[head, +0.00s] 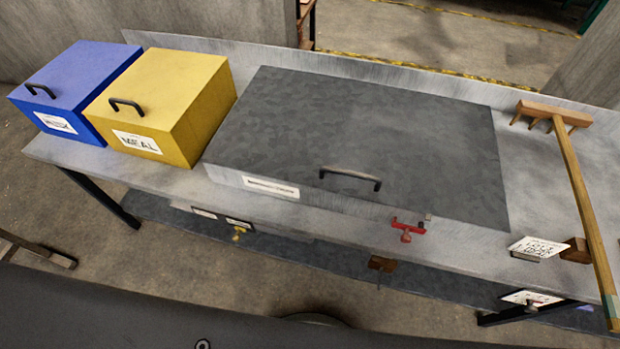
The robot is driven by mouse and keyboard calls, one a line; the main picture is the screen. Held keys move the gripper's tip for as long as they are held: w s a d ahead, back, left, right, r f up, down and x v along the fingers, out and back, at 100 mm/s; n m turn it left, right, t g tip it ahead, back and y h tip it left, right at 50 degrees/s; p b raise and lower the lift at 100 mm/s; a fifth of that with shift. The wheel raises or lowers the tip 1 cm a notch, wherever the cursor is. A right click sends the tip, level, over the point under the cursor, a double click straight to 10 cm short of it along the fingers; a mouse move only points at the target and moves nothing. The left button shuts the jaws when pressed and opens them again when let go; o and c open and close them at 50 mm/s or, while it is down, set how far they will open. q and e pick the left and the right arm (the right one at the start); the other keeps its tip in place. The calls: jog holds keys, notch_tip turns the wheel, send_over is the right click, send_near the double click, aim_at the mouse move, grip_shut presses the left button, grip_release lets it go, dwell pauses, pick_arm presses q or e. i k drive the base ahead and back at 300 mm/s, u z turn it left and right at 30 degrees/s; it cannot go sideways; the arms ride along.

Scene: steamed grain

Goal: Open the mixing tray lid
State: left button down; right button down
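The mixing tray appears to be the wide, low grey box on the table, with a label on its front left. Its flat grey lid (360,125) looks closed, and the inside is hidden. A dark bar handle (350,179) stands at the middle of the front edge. Neither of my grippers shows in the head view, and nothing touches the handle.
A blue box (85,75) and a yellow box (175,90) labelled MEAL stand left on the grey table (525,190). A wooden rake (575,180) lies at the right. A red fitting (407,229) and a small sign (538,247) are at the front edge.

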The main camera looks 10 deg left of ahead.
aim_at(428, 154)
jog(key=u, duration=2.15)
jog(key=k, duration=1.15)
jog(key=z, duration=1.75)
jog(key=i, duration=0.5)
jog(key=u, duration=0.1)
